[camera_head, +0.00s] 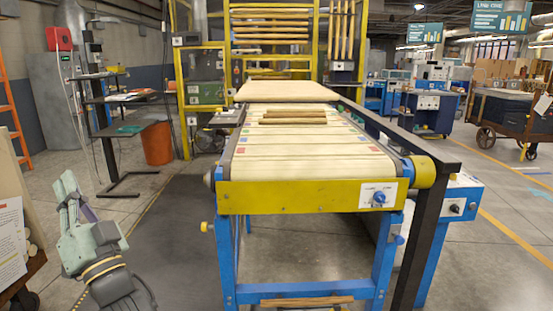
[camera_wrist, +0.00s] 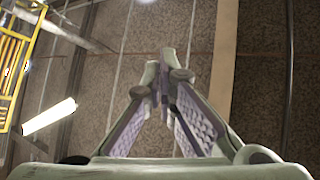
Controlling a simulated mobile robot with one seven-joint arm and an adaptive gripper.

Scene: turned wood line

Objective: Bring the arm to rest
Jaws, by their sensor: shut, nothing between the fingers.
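My gripper (camera_head: 70,187) is at the lower left in the head view, raised and pointing up, left of the conveyor and apart from it. Its pale green body and purple-lined fingers show. In the wrist view my gripper (camera_wrist: 165,75) has its fingertips together with nothing between them. The wrist view looks up at a dark ceiling with pipes and a lit lamp (camera_wrist: 49,117).
A conveyor (camera_head: 300,196) with a yellow end and blue legs fills the middle, with wooden rods (camera_head: 292,116) on its belt. A board with a white notice (camera_head: 11,240) stands at the left edge. An orange bin (camera_head: 157,143) stands behind. Dark floor lies between my gripper and the conveyor.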

